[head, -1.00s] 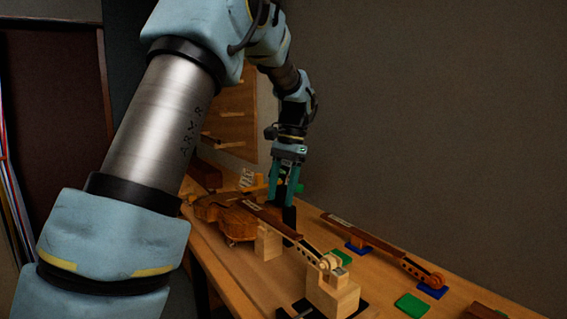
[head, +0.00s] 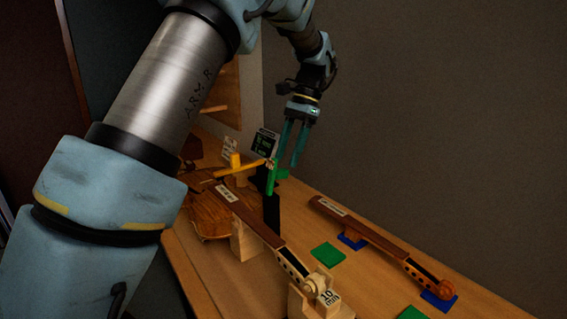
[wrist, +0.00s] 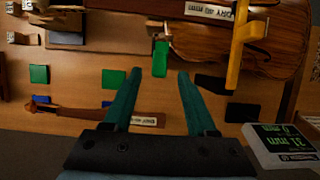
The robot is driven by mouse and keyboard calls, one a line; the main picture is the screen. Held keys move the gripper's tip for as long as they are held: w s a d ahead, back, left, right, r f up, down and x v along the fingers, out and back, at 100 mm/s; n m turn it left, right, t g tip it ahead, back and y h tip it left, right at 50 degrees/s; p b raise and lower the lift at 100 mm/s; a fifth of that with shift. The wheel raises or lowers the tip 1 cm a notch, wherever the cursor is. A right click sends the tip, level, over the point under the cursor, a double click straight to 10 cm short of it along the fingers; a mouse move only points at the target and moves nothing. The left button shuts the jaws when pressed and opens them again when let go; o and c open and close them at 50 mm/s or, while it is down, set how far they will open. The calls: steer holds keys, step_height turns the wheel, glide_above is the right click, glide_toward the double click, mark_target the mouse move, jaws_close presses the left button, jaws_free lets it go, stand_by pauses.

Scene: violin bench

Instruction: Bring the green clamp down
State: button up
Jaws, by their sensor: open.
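The green clamp (head: 271,178) stands upright on a black support (head: 271,214) beside the violin (head: 208,213). In the wrist view the green clamp (wrist: 161,58) shows just beyond my fingertips, roughly centred between them. My gripper (head: 287,160) is open and empty, with teal fingers pointing down, close to the clamp's upper right in the head view. In the wrist view my gripper (wrist: 160,73) shows its two fingers spread wide. I cannot tell whether a finger touches the clamp.
A yellow clamp (head: 240,169) stands left of the green one; its bar reaches toward it. A display box (head: 265,143) stands behind. A loose neck (head: 375,240) lies on blue pads at right. Green pads (head: 328,255) lie on the bench, with clear wood around them.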

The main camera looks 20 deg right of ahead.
mark_target(283, 169)
steer(key=shift+x, duration=1.9)
jaws_close()
